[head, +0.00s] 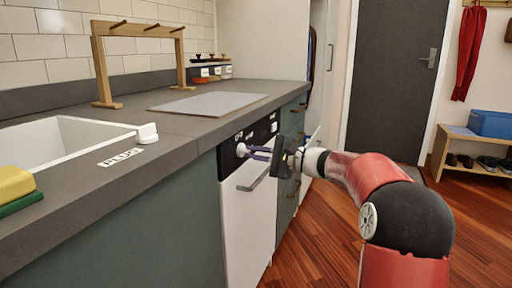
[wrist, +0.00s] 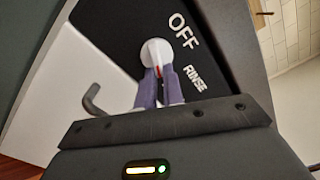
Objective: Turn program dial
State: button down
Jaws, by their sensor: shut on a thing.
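The program dial (wrist: 155,52) is a round white knob with a red mark on the black control panel (wrist: 115,25) of the white dishwasher (head: 248,215).
The counter (head: 185,128) overhangs above, with a sink (head: 75,138) at left. Drawers (head: 290,125) are at right. The wooden floor (head: 320,235) is open.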

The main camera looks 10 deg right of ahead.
jog(key=shift+f+m, duration=0.1)
jog(key=shift+m, duration=0.4)
jog(key=c, duration=1.5)
grip_release()
jog(key=v, duration=0.8)
jog(key=shift+a, duration=0.1)
